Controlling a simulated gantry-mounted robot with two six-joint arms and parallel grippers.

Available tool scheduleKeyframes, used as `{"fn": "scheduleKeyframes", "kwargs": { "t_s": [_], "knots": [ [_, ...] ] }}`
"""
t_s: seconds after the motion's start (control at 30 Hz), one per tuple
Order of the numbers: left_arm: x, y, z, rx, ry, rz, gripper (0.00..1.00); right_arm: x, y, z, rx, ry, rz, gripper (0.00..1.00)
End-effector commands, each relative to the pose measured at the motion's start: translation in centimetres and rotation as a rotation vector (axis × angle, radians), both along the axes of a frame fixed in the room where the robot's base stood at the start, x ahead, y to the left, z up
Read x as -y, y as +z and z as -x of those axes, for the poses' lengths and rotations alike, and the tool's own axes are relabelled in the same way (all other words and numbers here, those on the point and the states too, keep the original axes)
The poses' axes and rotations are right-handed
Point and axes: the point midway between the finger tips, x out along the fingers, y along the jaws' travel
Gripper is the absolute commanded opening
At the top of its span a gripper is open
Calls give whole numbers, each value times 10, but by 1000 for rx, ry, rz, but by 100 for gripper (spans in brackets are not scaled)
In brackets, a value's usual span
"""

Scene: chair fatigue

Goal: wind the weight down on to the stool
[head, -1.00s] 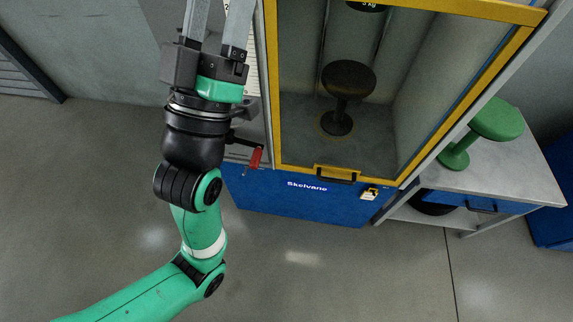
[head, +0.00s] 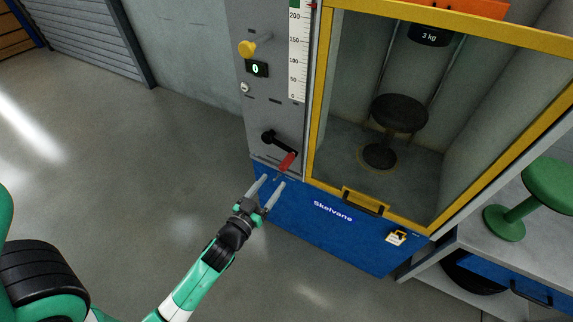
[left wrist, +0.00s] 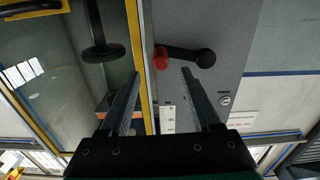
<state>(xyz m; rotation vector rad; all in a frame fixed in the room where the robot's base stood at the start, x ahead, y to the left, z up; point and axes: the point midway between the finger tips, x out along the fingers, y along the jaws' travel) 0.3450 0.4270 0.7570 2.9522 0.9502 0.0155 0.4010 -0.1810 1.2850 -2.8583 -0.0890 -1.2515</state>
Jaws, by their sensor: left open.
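The black crank (head: 268,137) with a red handle (head: 287,161) sits low on the grey panel. My left gripper (head: 273,181) is open and empty, just below the red handle. In the left wrist view, the red handle (left wrist: 161,58) shows ahead, between the fingertips (left wrist: 161,73); I cannot tell if they touch. The black weight (head: 430,36), marked 3 kg, hangs inside the yellow-framed cabinet, with a gap above the dark stool (head: 399,113). The stool stands upright on the cabinet floor. My right gripper is not in view.
The yellow-framed door (head: 362,202) looks shut. The panel has a yellow knob (head: 247,48), a display (head: 257,69) reading 0 and a scale (head: 298,60). A green stool (head: 548,185) stands on the side bench. The floor at left is open.

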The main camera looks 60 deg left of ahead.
Motion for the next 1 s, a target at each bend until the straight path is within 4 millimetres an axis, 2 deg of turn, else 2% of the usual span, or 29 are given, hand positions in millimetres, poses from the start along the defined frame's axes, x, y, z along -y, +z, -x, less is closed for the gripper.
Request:
{"fn": "scheduleKeyframes", "kwargs": {
  "t_s": [0.2,0.33,0.5,0.73,0.77,1.0],
  "knots": [
    [-30,2,-42,2,0,-2,64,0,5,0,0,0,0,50],
    [-44,1,-61,2,0,-3,64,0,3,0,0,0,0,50],
    [-52,1,-72,2,0,-1,64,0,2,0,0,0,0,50],
    [-52,1,-73,0,0,-1,64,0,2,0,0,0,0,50],
    [-52,1,-73,0,-1,-1,62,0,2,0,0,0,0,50],
    [-52,1,-73,0,-1,-1,19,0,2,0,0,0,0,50]
  ]
}}
